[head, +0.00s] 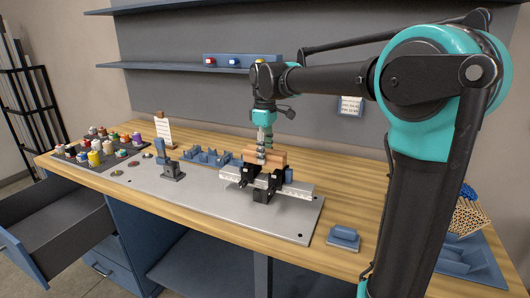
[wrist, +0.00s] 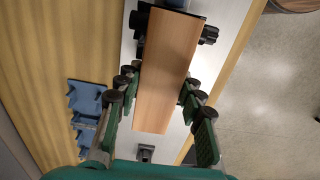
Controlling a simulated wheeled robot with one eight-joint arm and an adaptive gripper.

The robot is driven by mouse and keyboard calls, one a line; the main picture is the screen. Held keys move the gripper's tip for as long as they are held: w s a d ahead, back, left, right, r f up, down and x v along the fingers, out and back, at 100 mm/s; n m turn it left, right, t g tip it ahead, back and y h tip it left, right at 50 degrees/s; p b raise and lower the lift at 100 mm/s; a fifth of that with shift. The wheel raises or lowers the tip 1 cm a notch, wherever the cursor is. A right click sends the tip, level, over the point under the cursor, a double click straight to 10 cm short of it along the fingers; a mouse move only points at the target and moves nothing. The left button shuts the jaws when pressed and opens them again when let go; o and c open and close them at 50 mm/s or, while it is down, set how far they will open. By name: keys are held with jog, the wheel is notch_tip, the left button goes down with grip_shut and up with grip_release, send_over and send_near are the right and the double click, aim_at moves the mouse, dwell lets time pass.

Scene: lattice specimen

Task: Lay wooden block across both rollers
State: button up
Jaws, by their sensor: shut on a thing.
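The wooden block (head: 278,156) is a plain light-brown bar in the head view. It lies level just above the black supports (head: 273,183) of a fixture on a pale rail. My gripper (head: 262,157) points down from above and is shut on the block. In the wrist view the block (wrist: 167,65) runs lengthwise between the fingers of my gripper (wrist: 158,88), which hold its two sides. Its far end covers part of the fixture's black parts (wrist: 208,34). I cannot make out the rollers or tell whether the block touches them.
The fixture stands on a grey plate (head: 220,205) on the wooden bench. A blue holder (head: 205,157) and a small dark stand (head: 174,172) are to its left. A blue block-shaped piece (head: 343,238) and a tray with a lattice (head: 470,216) are to the right. A drawer (head: 50,222) is open.

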jog(key=shift+f, duration=0.2)
jog(key=o, duration=1.3)
